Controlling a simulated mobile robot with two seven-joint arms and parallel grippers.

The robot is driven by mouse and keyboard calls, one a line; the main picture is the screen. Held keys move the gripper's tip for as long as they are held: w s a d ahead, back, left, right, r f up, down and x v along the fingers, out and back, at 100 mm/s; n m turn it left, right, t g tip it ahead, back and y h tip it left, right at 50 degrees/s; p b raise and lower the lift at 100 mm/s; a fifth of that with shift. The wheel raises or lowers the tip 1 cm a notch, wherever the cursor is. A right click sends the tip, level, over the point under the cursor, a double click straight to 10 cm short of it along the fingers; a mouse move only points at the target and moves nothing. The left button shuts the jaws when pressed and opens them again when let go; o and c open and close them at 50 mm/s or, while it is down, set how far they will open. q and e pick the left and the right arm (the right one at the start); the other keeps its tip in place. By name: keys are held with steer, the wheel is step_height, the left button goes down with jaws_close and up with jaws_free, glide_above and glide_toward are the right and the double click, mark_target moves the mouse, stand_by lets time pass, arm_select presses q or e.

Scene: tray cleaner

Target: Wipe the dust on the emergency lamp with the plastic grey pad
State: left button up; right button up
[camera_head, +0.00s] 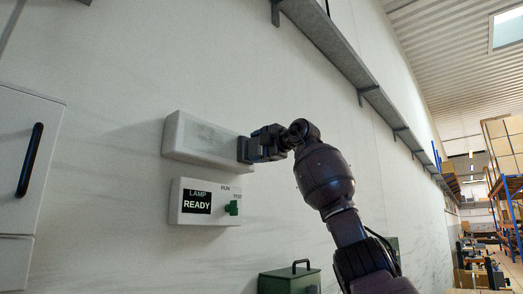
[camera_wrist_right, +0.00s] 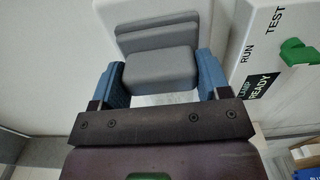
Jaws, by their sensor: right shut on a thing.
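The emergency lamp (camera_head: 190,136) is a long white box on the wall in the head view, with a greyish, streaky front face that may be dust. My right gripper (camera_head: 247,150) is at the lamp's right end. In the right wrist view its blue fingers (camera_wrist_right: 162,80) are shut on the sides of the grey pad (camera_wrist_right: 158,72). The pad lies in front of the white lamp body (camera_wrist_right: 118,12); I cannot tell whether it touches it. The gripper hides part of the lamp's right end. My left gripper is not in view.
Below the lamp is a white control box (camera_head: 205,216) reading "LAMP READY", with a green switch (camera_head: 233,208) at RUN/TEST. A white cabinet (camera_head: 28,150) with a black handle is at left. A green case (camera_head: 290,280) stands below; a shelf (camera_head: 345,60) runs above.

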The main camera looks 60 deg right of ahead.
steer(key=shift+w+a+b, duration=0.25)
steer(key=shift+a+b, duration=0.05)
steer(key=shift+a, duration=1.55)
steer(key=shift+w+a+b, duration=0.2)
steer(key=shift+a+b, duration=0.05)
steer(key=shift+a, duration=1.6)
steer(key=shift+w+a+b, duration=0.2)
steer(key=shift+w+a, duration=0.05)
steer(key=shift+a, duration=1.95)
steer(key=shift+w+a+b, duration=0.15)
steer(key=shift+w+a, duration=0.05)
steer(key=shift+a, duration=1.95)
steer(key=shift+w+a+b, duration=0.2)
steer(key=shift+w+a, duration=0.05)
steer(key=shift+a, duration=1.95)
steer(key=shift+s, duration=0.1)
steer(key=shift+s+a+b, duration=0.15)
steer(key=shift+s+b, duration=0.4)
steer(key=shift+s, duration=0.9)
steer(key=shift+s+a+b, duration=0.15)
steer(key=shift+s+b, duration=0.35)
steer(key=shift+s, duration=0.95)
